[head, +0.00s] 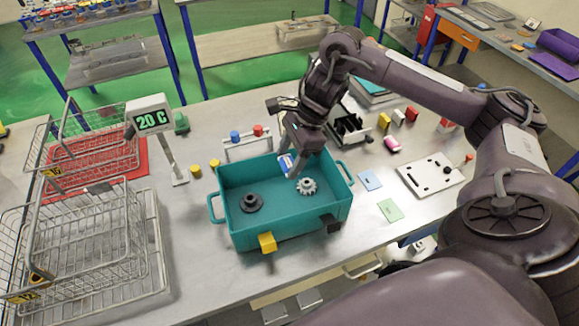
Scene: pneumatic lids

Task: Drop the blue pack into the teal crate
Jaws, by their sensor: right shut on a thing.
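The teal crate (233,228) stands open on the metal table, in the middle of the head view. A dark round flanged part (251,203) and a pale gear (307,186) lie inside it. My right gripper (289,170) points down over the back part of the crate. It is shut on the blue pack (286,161), which shows blue and white between the fingers. The pack looks to be above the crate floor; its exact height is hard to tell. My left gripper is not in view.
Wire baskets (95,220) stand at the left, beside a display (152,120) reading 20 C. A white plate with holes (430,175), a blue card (370,180) and a green card (390,210) lie right of the crate. Small coloured blocks lie behind them.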

